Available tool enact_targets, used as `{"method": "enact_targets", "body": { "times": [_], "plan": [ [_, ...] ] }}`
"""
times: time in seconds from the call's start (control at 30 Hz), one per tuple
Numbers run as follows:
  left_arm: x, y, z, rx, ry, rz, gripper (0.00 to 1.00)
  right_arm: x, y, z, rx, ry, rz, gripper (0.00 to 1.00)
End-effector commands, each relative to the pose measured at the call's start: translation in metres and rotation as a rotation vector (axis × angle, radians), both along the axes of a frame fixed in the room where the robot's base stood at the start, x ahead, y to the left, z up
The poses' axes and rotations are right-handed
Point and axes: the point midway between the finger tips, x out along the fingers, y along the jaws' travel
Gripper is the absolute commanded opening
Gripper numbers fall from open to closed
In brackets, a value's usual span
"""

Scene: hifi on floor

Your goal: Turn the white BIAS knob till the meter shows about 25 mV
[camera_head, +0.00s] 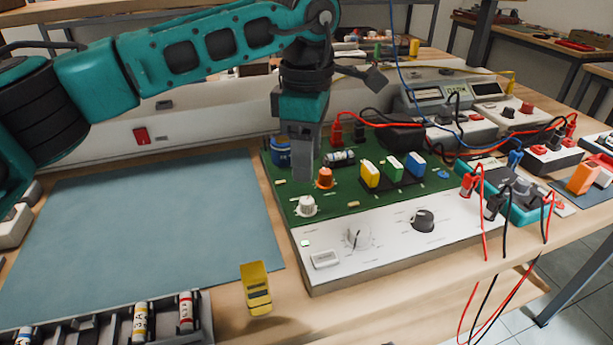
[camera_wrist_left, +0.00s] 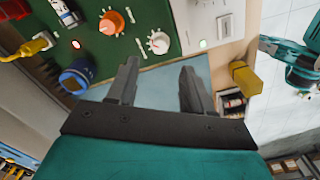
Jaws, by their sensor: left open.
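The white BIAS knob (camera_head: 306,206) stands at the front left of the green circuit board (camera_head: 346,205), and it also shows in the left wrist view (camera_wrist_left: 158,42). My left gripper (camera_head: 302,172) points down over the board's left part, behind the white knob in the head view. In the left wrist view its two fingers (camera_wrist_left: 160,68) are apart with nothing between them, and the white knob lies just beyond their tips. The teal multimeter (camera_head: 523,208) stands right of the board; its reading is not legible. Part of my right arm (camera_wrist_left: 290,62) shows in the left wrist view.
An orange knob (camera_head: 325,178) and a blue can (camera_head: 281,150) are close to the gripper. Yellow, green and blue parts stand further right. Red and black leads hang by the multimeter. A yellow block (camera_head: 256,288) is in front; the blue mat (camera_head: 150,225) is clear.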

Motion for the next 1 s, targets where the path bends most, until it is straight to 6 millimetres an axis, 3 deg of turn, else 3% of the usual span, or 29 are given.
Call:
{"method": "enact_targets", "body": {
  "times": [0.1, 0.23, 0.77, 0.9, 1.0],
  "plan": [
    [0.0, 0.0, 0.025, 0.0, -0.001, 0.001, 0.51, 0.0, 0.0, 0.005, 0.0, 0.0, 0.0, 0.0],
    [0.001, 0.0, 0.041, 0.0, -0.001, 0.002, 0.51, 0.0, 0.0, 0.007, 0.0, -0.001, 0.0, 0.0],
    [0.0, 0.0, 0.056, 0.0, 0.0, 0.0, 0.51, 0.0, -0.001, 0.015, -0.003, -0.002, 0.001, 0.0],
    [0.0, 0.0, 0.087, 0.0, 0.0, 0.0, 0.51, 0.001, -0.004, 0.043, -0.012, -0.013, -0.001, 0.0],
    [0.0, 0.0, 0.118, 0.0, 0.0, 0.0, 0.51, -0.009, -0.019, 0.05, -0.036, 0.009, -0.026, 0.0]
  ]
}}
